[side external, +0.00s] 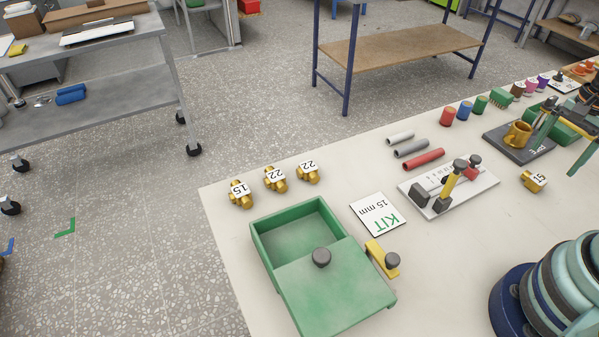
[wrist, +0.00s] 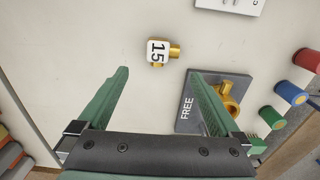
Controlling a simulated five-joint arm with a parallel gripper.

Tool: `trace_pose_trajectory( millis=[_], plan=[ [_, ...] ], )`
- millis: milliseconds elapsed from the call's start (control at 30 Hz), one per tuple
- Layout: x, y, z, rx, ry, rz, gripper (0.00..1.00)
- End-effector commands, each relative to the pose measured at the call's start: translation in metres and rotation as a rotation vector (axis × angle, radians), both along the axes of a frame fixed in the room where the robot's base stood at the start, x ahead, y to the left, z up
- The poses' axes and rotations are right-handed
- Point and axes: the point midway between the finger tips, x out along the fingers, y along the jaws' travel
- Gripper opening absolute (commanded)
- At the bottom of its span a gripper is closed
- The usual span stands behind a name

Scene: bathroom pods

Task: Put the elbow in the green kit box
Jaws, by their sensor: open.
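A brass fitting tagged 15 (side external: 533,181), apparently the elbow, lies on the bench at the right. It also shows in the wrist view (wrist: 174,50), ahead of and between my fingertips, with clear space around it. My gripper (side external: 556,158) is open and empty above the bench near it; its two green fingers are spread in the wrist view (wrist: 160,73). The green kit box (side external: 258,246) stands at the front left of the bench. A green lid (side external: 335,287) with a dark knob covers its near part; its far part is open and looks empty.
A dark plate marked FREE (side external: 499,145) bears a brass piece (side external: 517,133); in the wrist view it is by my right finger. Several tagged brass fittings (side external: 275,179) stand behind the box. A yellow bracket (side external: 379,258), KIT 15 mm card (side external: 378,214) and white clamp plate (side external: 474,192) lie between.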

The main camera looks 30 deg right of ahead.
Motion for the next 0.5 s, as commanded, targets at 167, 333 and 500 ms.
trace_pose_trajectory(
  millis=[167,333,500],
  plan=[
    [0.000,0.003,-0.011,0.002,0.001,0.002,1.00],
    [0.002,0.013,-0.035,0.004,0.003,0.003,1.00],
    [0.003,0.012,-0.052,0.002,0.001,0.001,1.00]
  ],
)
